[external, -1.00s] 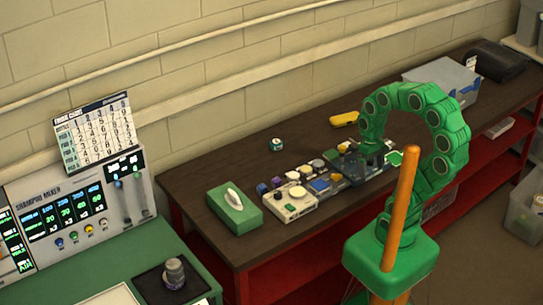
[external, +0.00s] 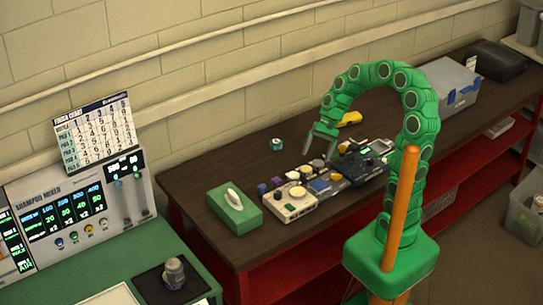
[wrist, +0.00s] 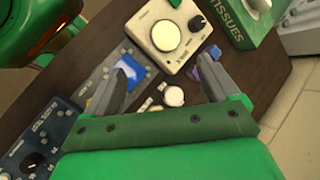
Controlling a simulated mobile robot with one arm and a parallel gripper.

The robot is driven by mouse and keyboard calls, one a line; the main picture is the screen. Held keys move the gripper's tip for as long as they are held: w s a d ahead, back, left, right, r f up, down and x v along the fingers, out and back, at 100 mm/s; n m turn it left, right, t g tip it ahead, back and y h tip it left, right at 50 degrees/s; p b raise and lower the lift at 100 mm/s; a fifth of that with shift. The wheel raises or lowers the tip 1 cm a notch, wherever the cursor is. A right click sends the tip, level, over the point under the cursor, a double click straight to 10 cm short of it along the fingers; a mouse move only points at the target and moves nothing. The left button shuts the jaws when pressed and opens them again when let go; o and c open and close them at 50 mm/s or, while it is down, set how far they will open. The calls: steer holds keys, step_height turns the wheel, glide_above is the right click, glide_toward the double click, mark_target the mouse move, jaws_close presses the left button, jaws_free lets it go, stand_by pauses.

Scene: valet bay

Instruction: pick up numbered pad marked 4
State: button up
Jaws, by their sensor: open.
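Several small pads, among them a purple one (external: 262,188) and a whitish one (external: 293,176), lie in a row behind the devices on the dark table. The wrist view shows a round white pad (wrist: 174,96) and a purple pad (wrist: 207,72). I cannot read a number on any pad, so I cannot tell which is marked 4. My gripper (external: 318,152) is above the back of this row, pointing down. In the wrist view my gripper (wrist: 168,66) is open, with nothing held between its fingers.
A cream device (external: 292,208), a blue-topped device (external: 320,186) and a dark device (external: 362,166) stand in front of the pads. A green tissue box (external: 235,210) is to the left. A teal roll (external: 276,144) and a yellow item (external: 350,118) sit farther back.

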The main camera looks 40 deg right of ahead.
steer(key=w+f+m+y, duration=0.1)
steer(key=w+m+y, duration=0.15)
steer(key=w, duration=0.55)
steer(key=m+t+y, duration=0.4)
steer(key=m+t, duration=0.3)
steer(key=m, duration=0.6)
glide_toward(279, 142)
steer(key=x, duration=0.3)
steer(key=shift+s+r+h, duration=0.1)
steer(key=shift+r+h, duration=0.05)
steer(key=shift+h, duration=0.1)
steer(key=shift+f+x, duration=0.15)
steer(key=shift+x, duration=1.75)
steer(key=shift+f+x, duration=0.15)
steer(key=shift+x, duration=1.8)
steer(key=shift+s+d, duration=0.1)
steer(key=c, duration=1.1)
steer(key=shift+c, duration=0.2)
steer(key=shift+r, duration=0.1)
